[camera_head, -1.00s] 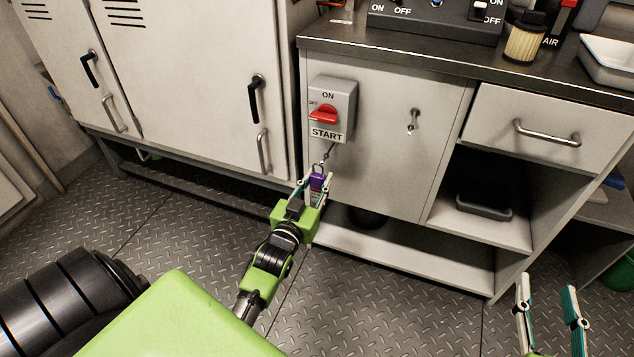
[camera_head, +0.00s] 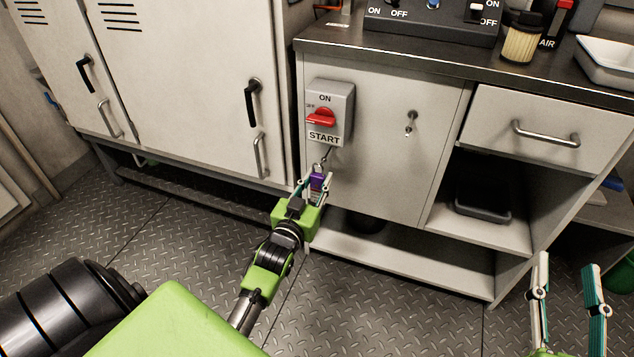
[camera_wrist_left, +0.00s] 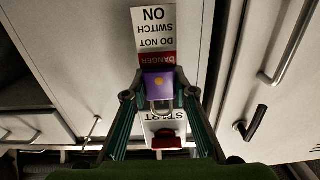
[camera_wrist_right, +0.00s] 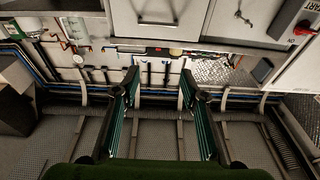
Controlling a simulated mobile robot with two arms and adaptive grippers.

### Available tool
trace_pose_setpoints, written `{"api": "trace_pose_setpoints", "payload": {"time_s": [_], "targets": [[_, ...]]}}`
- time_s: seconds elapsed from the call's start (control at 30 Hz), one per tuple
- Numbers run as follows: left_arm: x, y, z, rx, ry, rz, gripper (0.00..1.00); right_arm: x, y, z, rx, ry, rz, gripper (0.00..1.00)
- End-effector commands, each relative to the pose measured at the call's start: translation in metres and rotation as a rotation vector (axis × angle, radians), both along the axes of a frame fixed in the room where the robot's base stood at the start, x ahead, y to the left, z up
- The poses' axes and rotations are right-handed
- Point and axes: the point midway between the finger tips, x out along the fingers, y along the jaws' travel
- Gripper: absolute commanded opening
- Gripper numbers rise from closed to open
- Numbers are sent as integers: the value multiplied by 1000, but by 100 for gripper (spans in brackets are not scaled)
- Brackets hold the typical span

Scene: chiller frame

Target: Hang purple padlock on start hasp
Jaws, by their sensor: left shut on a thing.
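The purple padlock (camera_head: 317,181) is between the fingers of my left gripper (camera_head: 315,184), just below the grey START switch box (camera_head: 330,112). The left wrist view shows the padlock (camera_wrist_left: 158,83) gripped between both fingertips, its metal shackle (camera_wrist_left: 160,107) pointing towards the box. A tag (camera_wrist_left: 154,33) reading "DANGER DO NOT SWITCH ON" is beside the padlock. The start hasp (camera_head: 325,156) is a small metal piece under the box. I cannot tell whether the shackle touches or passes through it. My right gripper (camera_head: 566,264) is open and empty at lower right.
The box is on a grey cabinet front (camera_head: 390,140) with a keyed lock (camera_head: 411,122). A drawer (camera_head: 550,128) and open shelves are to the right, and a tall locker (camera_head: 205,85) to the left. The chequer-plate floor (camera_head: 180,250) is clear around my left arm.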

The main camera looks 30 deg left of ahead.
Motion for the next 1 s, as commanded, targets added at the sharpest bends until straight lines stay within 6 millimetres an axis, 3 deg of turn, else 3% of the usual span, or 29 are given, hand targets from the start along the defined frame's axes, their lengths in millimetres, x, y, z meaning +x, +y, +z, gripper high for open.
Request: {"api": "trace_pose_setpoints", "payload": {"time_s": [1.0], "targets": [[15,3,-1,0,-2,-1,0,-21,3,57,79,-282,19,40]]}}
